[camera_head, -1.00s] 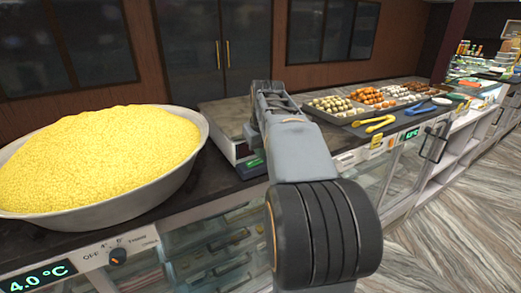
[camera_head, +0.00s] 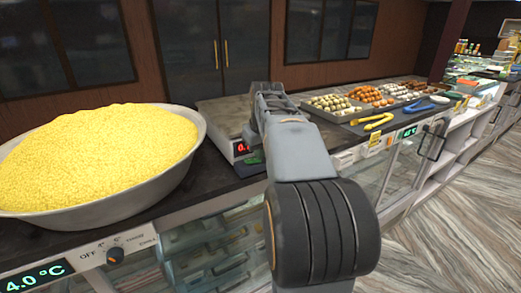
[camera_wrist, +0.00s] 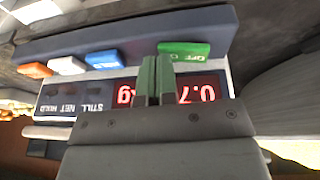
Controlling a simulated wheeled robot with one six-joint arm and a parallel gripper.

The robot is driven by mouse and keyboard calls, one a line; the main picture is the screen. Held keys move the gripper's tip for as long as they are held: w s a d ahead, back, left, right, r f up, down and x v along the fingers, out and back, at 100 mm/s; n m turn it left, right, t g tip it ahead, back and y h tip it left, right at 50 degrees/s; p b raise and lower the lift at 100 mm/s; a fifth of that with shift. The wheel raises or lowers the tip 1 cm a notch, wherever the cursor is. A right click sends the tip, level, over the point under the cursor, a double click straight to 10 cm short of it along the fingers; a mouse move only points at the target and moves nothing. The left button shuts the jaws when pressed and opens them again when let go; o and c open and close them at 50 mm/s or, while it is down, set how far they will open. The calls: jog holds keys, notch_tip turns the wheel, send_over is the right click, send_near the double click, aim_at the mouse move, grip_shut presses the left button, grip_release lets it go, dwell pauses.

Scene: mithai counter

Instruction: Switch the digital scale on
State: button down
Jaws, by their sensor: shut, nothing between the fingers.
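The digital scale (camera_head: 217,122) stands on the counter between the yellow heap and my arm, its right part hidden behind the arm. Its display glows red in the head view (camera_head: 241,148) and reads upside down as about 0.7 kg in the wrist view (camera_wrist: 208,89). The green on/off button (camera_wrist: 185,49) is on the scale's front, beside blue (camera_wrist: 104,60) and orange (camera_wrist: 67,66) buttons. My gripper (camera_wrist: 157,60) is shut and empty, its tips overlapping the green button's edge in the picture. I cannot tell whether they touch it.
A large metal bowl (camera_head: 110,212) heaped with yellow grains (camera_head: 95,155) stands left of the scale. Right of my arm are sweet trays (camera_head: 335,108), yellow tongs (camera_head: 372,121) and blue tongs (camera_head: 418,107). A glass-fronted case is below the counter.

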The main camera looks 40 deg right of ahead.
jog(key=shift+w+a+r, duration=0.15)
jog(key=shift+a, duration=0.45)
jog(key=shift+r, duration=0.1)
jog(key=shift+r+p, duration=0.2)
jog(key=shift+p, duration=0.1)
jog(key=r+p, duration=0.3)
jog(key=shift+d+r, duration=0.25)
jog(key=s+d+r, duration=0.2)
jog(key=s+r, duration=0.1)
jog(key=r, duration=0.6)
jog(key=shift+s+d, duration=0.2)
jog(key=shift+d, duration=0.15)
